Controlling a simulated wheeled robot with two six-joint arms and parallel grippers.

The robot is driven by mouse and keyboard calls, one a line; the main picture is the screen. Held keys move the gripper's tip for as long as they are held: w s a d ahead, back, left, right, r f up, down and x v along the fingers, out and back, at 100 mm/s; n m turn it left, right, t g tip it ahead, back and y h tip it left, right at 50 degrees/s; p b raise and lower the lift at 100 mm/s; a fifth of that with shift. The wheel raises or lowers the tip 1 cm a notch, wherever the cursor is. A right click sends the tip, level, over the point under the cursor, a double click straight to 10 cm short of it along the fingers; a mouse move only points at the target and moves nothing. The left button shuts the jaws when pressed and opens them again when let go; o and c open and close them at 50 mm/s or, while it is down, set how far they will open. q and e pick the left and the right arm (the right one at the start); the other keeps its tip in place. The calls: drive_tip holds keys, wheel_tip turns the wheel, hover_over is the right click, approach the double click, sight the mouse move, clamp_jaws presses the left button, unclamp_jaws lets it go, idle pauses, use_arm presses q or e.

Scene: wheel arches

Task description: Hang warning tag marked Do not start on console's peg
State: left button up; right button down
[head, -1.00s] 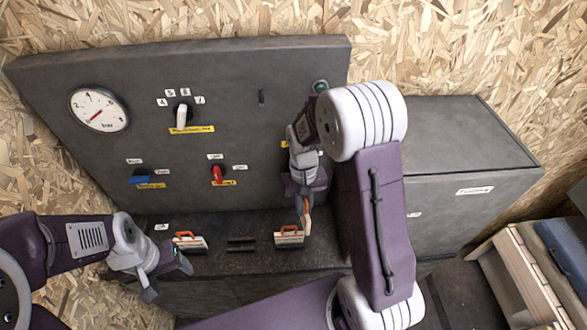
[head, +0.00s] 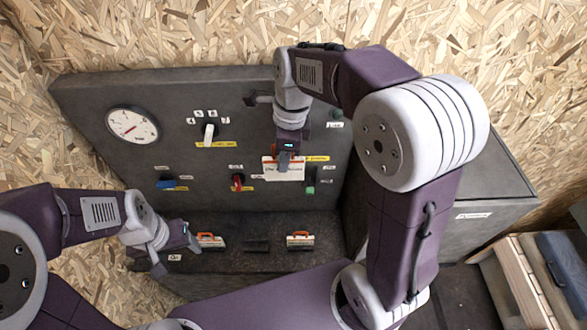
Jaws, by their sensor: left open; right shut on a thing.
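My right gripper (head: 285,160) is shut on a white tag (head: 283,172) with a red-orange top. It holds the tag in front of the console panel (head: 75,100), right of the red switch. The tag's printing is too small to read. I cannot make out the peg for certain; the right wrist covers part of the upper panel. My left gripper (head: 175,250) is open and empty at the ledge's left end.
The panel carries a gauge (head: 132,125), a white selector knob (head: 210,132), a blue handle (head: 166,184), a red switch (head: 238,182) and a green part (head: 311,186). A grey cabinet (head: 490,205) and a wooden crate (head: 505,280) stand at right.

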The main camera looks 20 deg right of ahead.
drive_tip(key=shift+a+r, duration=0.1)
drive_tip(key=shift+r, duration=0.35)
use_arm(q)
drive_tip(key=shift+s+r, duration=0.15)
drive_tip(key=shift+r, duration=0.15)
use_arm(e)
drive_tip(key=shift+s+f, duration=0.1)
